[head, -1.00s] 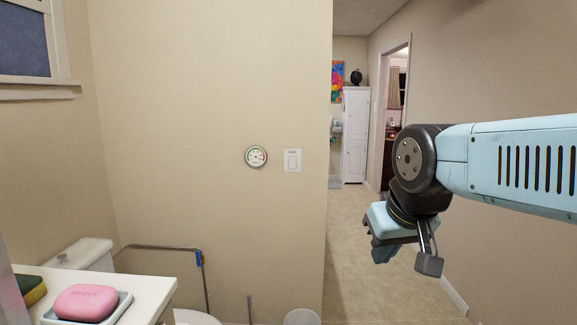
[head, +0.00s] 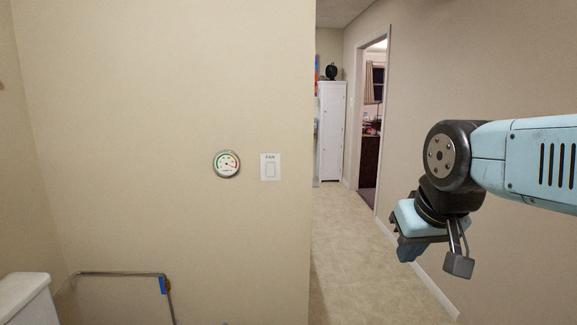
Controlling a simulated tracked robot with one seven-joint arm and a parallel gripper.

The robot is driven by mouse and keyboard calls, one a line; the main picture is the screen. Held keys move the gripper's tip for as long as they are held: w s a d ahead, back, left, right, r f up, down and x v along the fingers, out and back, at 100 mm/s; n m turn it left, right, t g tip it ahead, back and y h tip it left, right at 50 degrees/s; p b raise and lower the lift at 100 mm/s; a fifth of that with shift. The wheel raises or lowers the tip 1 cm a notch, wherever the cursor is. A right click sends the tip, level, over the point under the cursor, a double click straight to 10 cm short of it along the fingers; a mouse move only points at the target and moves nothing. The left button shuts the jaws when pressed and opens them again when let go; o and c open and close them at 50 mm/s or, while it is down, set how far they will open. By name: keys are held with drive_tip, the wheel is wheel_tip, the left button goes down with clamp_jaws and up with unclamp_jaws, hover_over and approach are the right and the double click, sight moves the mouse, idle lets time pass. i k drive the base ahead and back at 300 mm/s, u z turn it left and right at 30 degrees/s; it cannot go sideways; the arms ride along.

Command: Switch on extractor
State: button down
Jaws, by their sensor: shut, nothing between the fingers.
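A white wall switch (head: 270,167) labelled FAN is on the beige wall, left of the wall's right edge. Its rocker is a pale upright rectangle; I cannot tell which way it is tipped. My gripper (head: 402,250) is at the right of the head view, pointing down and to the left, shut and empty. It is apart from the switch, to its right and lower in the picture, in front of the hallway. The fingertips are small and partly hidden by the gripper body.
A round dial gauge (head: 227,164) hangs just left of the switch. A metal rail (head: 120,274) and a white toilet tank (head: 27,298) are low at the left. The hallway floor (head: 355,255) is clear, with a white cabinet (head: 331,130) and a doorway beyond.

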sight(269, 166)
drive_tip(key=i, duration=1.4)
drive_tip(key=u, duration=0.6)
